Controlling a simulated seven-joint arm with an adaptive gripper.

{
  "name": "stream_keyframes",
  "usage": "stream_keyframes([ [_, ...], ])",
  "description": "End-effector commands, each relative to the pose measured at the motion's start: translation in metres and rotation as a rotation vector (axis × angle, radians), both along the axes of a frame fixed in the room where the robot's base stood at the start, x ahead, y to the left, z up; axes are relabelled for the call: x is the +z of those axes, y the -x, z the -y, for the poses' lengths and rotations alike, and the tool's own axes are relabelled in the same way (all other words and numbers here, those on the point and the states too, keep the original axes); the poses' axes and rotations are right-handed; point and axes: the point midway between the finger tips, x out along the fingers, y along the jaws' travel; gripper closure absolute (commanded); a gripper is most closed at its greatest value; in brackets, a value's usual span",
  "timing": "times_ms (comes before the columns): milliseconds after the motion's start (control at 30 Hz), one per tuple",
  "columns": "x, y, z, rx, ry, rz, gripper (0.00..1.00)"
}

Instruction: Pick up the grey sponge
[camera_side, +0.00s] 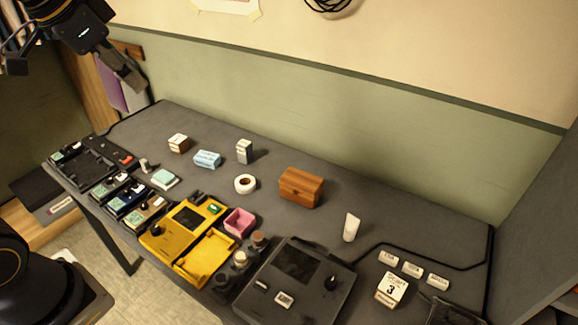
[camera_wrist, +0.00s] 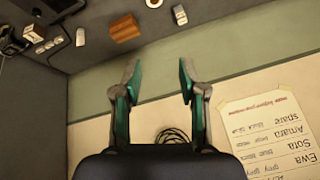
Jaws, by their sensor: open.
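I cannot pick out the grey sponge for sure in either view. A small upright grey-white block (camera_side: 244,151) stands towards the back of the dark table (camera_side: 330,215); a similar pale block (camera_wrist: 180,15) shows at the top of the wrist view. A pale green-white pad (camera_side: 165,180) lies further left, near the yellow case. My gripper (camera_side: 130,77) is high at the upper left in the side view, well above and apart from the table things. In the wrist view my gripper (camera_wrist: 158,72) has its fingers spread, with nothing between them.
A yellow case (camera_side: 205,257) and dark devices crowd the front edge. The green wall (camera_side: 380,120) rises behind.

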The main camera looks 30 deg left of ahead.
Motion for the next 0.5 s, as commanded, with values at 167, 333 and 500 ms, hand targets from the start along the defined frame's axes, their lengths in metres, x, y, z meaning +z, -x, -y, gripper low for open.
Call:
stream_keyframes([
  [167,0.002,-0.077,-0.06,0.007,-0.052,-0.099,0.58],
  [333,-0.038,-0.137,-0.145,0.047,-0.058,-0.213,0.58],
  [500,-0.116,-0.16,-0.238,0.129,-0.009,-0.333,0.58],
])
